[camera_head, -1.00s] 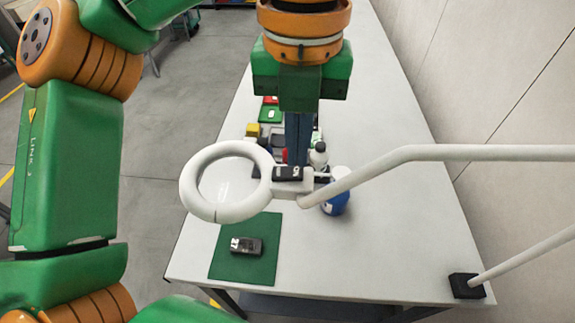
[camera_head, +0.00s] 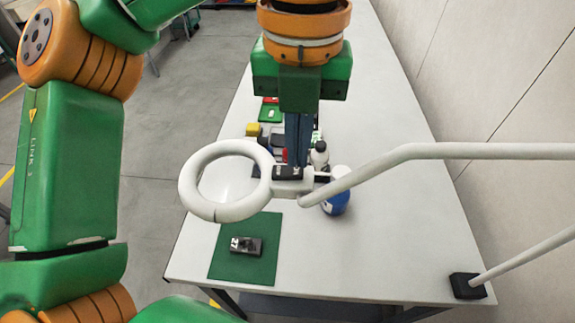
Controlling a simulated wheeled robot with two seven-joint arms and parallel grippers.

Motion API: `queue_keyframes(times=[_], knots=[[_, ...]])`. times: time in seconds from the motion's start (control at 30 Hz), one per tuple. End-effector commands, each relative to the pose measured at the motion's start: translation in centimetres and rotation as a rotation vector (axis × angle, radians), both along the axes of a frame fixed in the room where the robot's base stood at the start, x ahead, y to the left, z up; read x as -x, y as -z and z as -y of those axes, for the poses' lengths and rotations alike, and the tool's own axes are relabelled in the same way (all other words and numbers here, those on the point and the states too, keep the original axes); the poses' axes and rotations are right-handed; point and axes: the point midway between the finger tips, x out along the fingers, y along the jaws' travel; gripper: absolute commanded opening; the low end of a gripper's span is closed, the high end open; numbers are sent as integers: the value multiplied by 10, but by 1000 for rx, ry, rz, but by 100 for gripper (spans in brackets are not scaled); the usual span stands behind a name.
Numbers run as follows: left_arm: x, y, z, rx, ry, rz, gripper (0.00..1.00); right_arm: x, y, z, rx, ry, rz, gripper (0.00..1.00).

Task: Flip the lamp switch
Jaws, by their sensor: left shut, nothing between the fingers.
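A white ring lamp (camera_head: 190,197) hangs over the table on a jointed white arm (camera_head: 430,151) that comes in from the right. Its small black switch (camera_head: 285,171) sits on the white block (camera_head: 294,187) where the ring meets the arm. My left gripper (camera_head: 297,163) points down from the top of the view. Its fingers are shut and empty, with their tips right at the switch. I cannot tell whether they touch it, and the tips hide part of it. My right gripper is not in view.
A green mat (camera_head: 230,268) with a small grey-black device (camera_head: 246,245) lies on the white table (camera_head: 390,230) below the ring. The lamp arm's black base (camera_head: 467,286) is at right.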

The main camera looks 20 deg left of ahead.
Motion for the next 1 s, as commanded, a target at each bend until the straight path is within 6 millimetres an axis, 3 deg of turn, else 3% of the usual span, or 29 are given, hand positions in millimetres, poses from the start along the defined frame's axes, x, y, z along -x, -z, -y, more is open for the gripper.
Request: queue_keyframes(times=[1.0], knots=[[0, 16, 0, 0, 0, 0, 0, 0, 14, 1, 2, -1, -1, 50]])
